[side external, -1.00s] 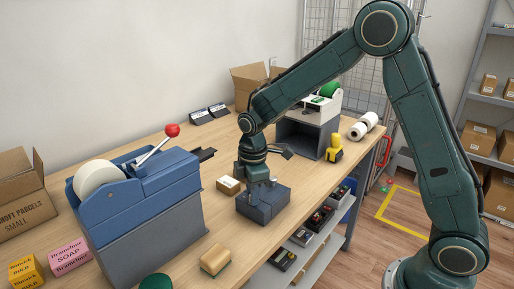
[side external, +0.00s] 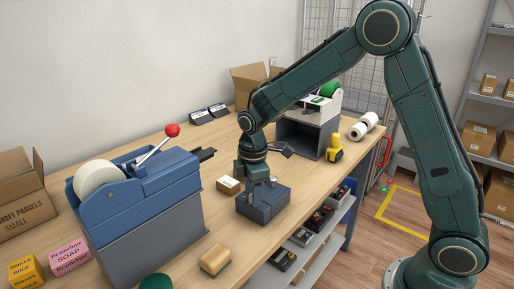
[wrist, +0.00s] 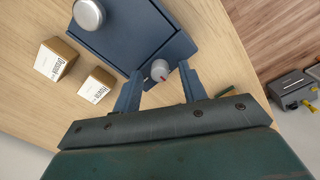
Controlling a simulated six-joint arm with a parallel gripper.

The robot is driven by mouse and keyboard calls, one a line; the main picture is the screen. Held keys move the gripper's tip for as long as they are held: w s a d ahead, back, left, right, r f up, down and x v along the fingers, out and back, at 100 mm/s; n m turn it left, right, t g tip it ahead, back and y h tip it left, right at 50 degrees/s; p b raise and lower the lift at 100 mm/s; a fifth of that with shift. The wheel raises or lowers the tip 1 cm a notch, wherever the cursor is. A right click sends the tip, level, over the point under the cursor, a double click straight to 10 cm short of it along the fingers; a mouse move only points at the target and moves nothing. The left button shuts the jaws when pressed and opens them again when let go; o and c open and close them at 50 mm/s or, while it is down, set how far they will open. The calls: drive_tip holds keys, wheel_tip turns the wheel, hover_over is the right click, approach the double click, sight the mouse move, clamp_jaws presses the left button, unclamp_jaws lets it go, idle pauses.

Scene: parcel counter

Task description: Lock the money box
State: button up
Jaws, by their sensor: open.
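The money box (side external: 263,207) is a dark blue-grey box standing on the wooden counter near its front edge. In the wrist view its blue top (wrist: 125,35) carries a large round silver knob. My gripper (side external: 262,185) points down over the box. In the wrist view my gripper (wrist: 161,73) is open, with one finger on each side of the small knob. I cannot tell whether either finger touches it.
A small carton (side external: 229,186) stands just left of the box; two cartons show in the wrist view (wrist: 55,60). A blue tape dispenser (side external: 140,210) with a red-tipped lever stands further left. A wood-topped block (side external: 215,260) lies in front. A yellow device (side external: 334,149) stands right.

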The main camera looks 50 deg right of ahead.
wheel_tip(320, 180, up, 14)
drive_tip(key=shift+s+a+f, duration=0.15)
drive_tip(key=shift+s+f, duration=0.1)
idle(0.4)
drive_tip(key=s+d+r+m+t, duration=0.1)
drive_tip(key=s+r+m, duration=0.2)
drive_tip(key=s, duration=0.4)
drive_tip(key=s+d+r+m+t, duration=0.1)
drive_tip(key=s+r+m+t, duration=0.15)
drive_tip(key=s, duration=0.45)
drive_tip(key=s+f+m+t, duration=0.1)
drive_tip(key=s+m, duration=0.5)
drive_tip(key=s, duration=0.5)
drive_tip(key=shift+s+d+f, duration=0.2)
drive_tip(key=shift+d+f, duration=0.1)
drive_tip(key=shift+d, duration=0.1)
drive_tip(key=shift+m+t, duration=0.25)
